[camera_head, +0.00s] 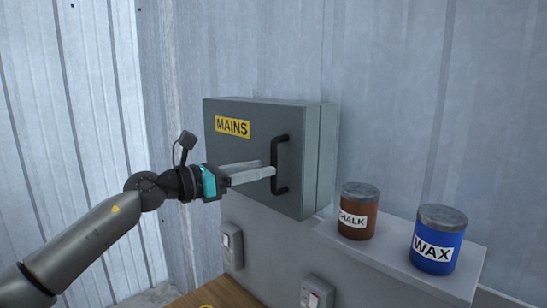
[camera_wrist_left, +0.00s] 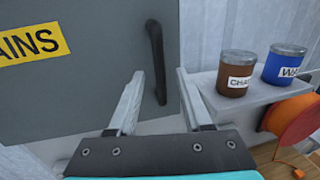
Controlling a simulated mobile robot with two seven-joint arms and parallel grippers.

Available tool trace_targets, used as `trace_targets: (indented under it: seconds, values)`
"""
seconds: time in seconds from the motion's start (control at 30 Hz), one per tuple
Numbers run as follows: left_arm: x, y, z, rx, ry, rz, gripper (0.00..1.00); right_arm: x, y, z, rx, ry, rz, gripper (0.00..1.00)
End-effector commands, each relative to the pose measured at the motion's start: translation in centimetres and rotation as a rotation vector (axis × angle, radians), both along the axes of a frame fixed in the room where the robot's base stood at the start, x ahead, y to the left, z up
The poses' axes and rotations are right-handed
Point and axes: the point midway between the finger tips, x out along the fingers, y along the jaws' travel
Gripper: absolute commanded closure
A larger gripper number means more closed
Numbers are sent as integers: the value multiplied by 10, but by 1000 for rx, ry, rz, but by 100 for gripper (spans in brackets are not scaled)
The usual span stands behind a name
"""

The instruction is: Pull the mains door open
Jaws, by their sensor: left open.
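The mains door (camera_head: 245,170) is the grey front of a wall box, with a yellow MAINS label (camera_head: 232,127). It looks closed against the box body. A black upright bar handle (camera_head: 281,165) is near the door's right edge; it also shows in the left wrist view (camera_wrist_left: 155,50). My left gripper (camera_head: 268,168) is open at the handle. In the left wrist view the handle's lower part appears between the two fingertips, with gaps on both sides. I cannot tell how deep the handle sits between them. My right gripper is not in view.
A shelf (camera_head: 395,254) at right holds a brown CHALK tin (camera_head: 359,212) and a blue WAX tin (camera_head: 438,241). Switches (camera_head: 232,245) are on the panel below the box. An orange spool (camera_wrist_left: 292,118) shows under the shelf. The space left of the box is clear.

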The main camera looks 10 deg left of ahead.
Motion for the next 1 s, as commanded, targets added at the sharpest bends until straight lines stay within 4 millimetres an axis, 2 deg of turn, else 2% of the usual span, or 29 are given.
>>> trace_targets:
  seconds: [0.1,0.3,0.7,0.77,1.0]
  values:
    - [13,-14,3,-4,1,-2,50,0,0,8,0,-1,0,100]
    - [28,-27,1,-2,1,0,50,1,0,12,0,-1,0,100]
    - [32,-31,0,-1,1,1,50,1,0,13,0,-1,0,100]
    - [32,-31,0,-1,1,1,55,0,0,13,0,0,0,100]
    - [32,-31,0,-1,1,1,82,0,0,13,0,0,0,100]
